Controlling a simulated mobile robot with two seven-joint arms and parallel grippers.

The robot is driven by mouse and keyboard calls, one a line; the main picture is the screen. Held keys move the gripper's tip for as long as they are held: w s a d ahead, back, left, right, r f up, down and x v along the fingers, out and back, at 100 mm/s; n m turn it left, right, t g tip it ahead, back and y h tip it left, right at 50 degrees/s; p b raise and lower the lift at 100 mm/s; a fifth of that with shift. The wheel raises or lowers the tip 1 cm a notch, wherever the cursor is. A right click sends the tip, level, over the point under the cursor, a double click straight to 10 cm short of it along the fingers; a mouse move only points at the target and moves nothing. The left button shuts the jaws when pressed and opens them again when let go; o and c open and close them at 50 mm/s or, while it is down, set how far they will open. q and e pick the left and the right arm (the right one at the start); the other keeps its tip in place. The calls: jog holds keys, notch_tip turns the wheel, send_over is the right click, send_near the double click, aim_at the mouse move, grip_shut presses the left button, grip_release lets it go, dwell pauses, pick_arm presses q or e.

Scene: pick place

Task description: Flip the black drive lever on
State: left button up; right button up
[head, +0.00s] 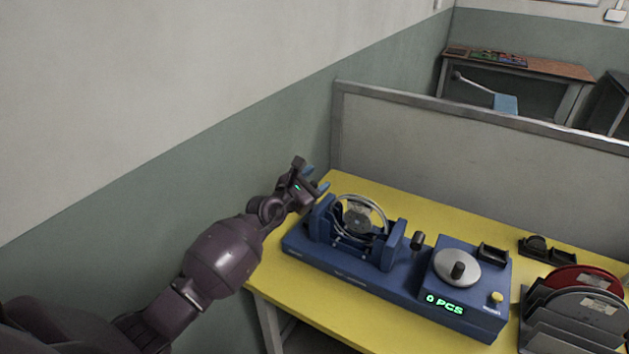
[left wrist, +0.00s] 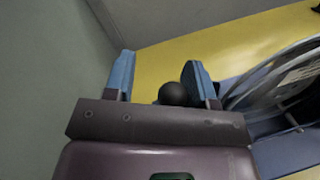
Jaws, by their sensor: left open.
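A blue machine (head: 350,272) stands on the yellow table. My left gripper (head: 319,176) is at the machine's left end in the head view, with its blue fingers open. In the left wrist view a round black knob (left wrist: 173,94) shows between the open fingers, closer to the right finger; it looks like a lever's end, and its stem is hidden. The head view does not show this knob, as my gripper covers that spot. Another black knob (head: 418,240) stands upright at the machine's middle. My right gripper is not in view.
A clear wheel (head: 360,217) sits in the machine's cradle, close to my gripper's right. A grey turntable (head: 457,268), green display and yellow button are at the machine's right. A rack of discs (head: 585,310) stands at far right. Wall and grey partition (head: 480,165) bound the table.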

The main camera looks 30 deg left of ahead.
pick_arm(q)
jog(key=shift+s, duration=0.1)
jog(key=v, duration=1)
jog(key=shift+s+p, duration=0.35)
jog(key=shift+p, duration=0.1)
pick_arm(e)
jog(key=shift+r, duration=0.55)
pick_arm(q)
jog(key=shift+a, duration=0.15)
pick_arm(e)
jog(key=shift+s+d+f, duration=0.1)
